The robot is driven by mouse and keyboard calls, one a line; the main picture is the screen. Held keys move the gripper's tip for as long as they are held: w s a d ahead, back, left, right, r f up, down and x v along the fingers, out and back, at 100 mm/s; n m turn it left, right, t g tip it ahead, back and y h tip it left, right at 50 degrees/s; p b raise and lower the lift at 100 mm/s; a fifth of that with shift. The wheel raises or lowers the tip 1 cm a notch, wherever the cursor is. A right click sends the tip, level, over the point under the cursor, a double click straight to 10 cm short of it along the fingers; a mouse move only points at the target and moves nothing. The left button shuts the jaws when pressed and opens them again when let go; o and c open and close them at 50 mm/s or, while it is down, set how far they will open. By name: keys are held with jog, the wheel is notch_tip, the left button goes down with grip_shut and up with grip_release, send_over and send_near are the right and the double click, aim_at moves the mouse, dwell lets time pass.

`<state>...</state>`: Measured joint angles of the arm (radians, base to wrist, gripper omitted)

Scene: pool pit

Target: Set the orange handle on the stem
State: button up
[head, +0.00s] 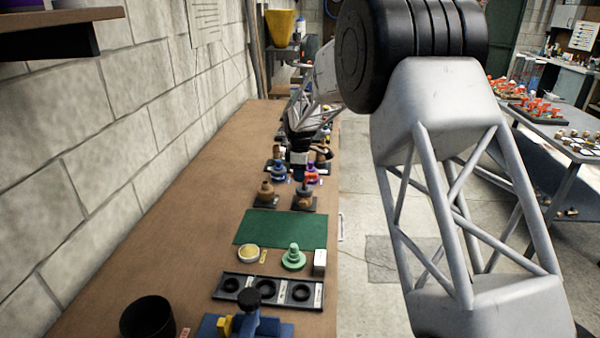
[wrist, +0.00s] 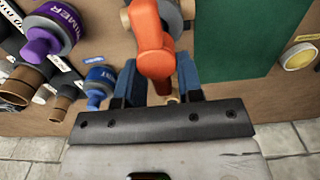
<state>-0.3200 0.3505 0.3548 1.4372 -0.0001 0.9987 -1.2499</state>
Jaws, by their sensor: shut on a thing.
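The orange handle (wrist: 152,48) is held between the blue fingers of my gripper (wrist: 157,82) in the wrist view. It points away from the gripper, toward the top of the picture. A grey round part (wrist: 173,18) shows beside and behind the handle, mostly hidden by it. I cannot tell whether the handle touches it, and no bare stem can be made out. In the head view my gripper (head: 298,160) is down low over the far part of the bench, among small valve-like pieces; the handle is not clear there.
A purple-topped piece (wrist: 50,32) and a blue-topped piece (wrist: 100,84) stand close left of the gripper in the wrist view. Two brown-bodied pieces (head: 265,192) (head: 304,198) stand nearer in the head view. The green mat (head: 282,228) is clear. A block wall (head: 120,120) runs along the left.

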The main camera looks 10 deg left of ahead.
jog(key=shift+f, duration=1.35)
dwell(0.6)
jog(key=o, duration=1.4)
jog(key=shift+r, duration=0.2)
jog(key=shift+r, duration=3.75)
